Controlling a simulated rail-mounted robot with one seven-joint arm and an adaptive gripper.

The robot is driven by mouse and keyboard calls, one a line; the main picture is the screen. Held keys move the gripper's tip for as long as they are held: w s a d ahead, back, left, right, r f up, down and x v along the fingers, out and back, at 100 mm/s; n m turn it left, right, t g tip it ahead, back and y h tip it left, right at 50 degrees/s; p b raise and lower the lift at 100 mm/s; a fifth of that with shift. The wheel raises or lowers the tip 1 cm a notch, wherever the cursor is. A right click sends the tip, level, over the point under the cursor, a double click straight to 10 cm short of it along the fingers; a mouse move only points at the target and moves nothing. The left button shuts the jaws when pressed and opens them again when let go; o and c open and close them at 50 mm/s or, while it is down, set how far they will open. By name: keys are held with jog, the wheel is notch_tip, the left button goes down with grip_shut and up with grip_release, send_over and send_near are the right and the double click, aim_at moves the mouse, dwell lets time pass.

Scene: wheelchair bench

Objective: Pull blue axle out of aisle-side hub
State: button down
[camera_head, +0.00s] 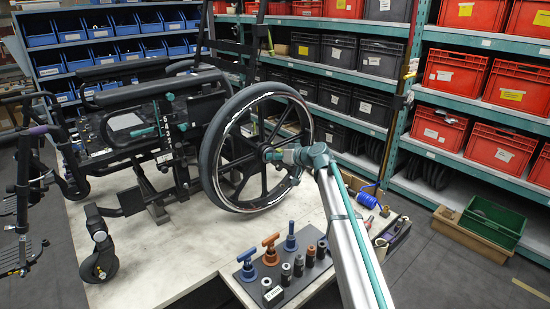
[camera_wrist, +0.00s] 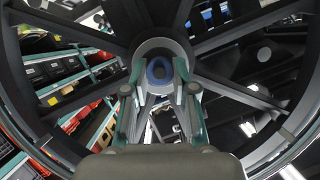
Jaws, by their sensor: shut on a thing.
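The wheelchair's large spoked wheel (camera_head: 216,155) stands upright on the bench, facing the aisle. Its grey hub (camera_wrist: 165,46) is at the centre of the spokes in the wrist view. The blue axle (camera_wrist: 158,68) shows as a blue ring-like end in front of the hub. My gripper (camera_head: 272,155) is at the wheel's centre, with a finger on each side of the blue end in the wrist view, shut on it. In the head view my gripper hides the hub and the blue axle. How deep the axle sits in the hub cannot be seen.
A dark tool board (camera_head: 262,290) at the bench's front holds several blue and orange handled tools and dark sockets. Shelves with red crates (camera_head: 450,75) stand behind.

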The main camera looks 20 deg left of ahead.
jog(key=c, duration=1.7)
grip_release()
grip_shut()
jog(key=shift+d, duration=0.1)
jog(key=shift+s+d+b, duration=0.25)
jog(key=shift+d+b, duration=0.05)
jog(key=shift+d, duration=0.15)
jog(key=shift+s+d, duration=0.3)
jog(key=shift+d, duration=0.2)
jog(key=shift+s+d+b, duration=0.15)
jog(key=shift+d+b, duration=0.15)
jog(key=shift+b, duration=0.1)
jog(key=shift+s+d+b, duration=0.25)
jog(key=shift+d, duration=0.25)
jog(key=shift+s+d+b, duration=0.2)
jog(key=shift+d, duration=0.3)
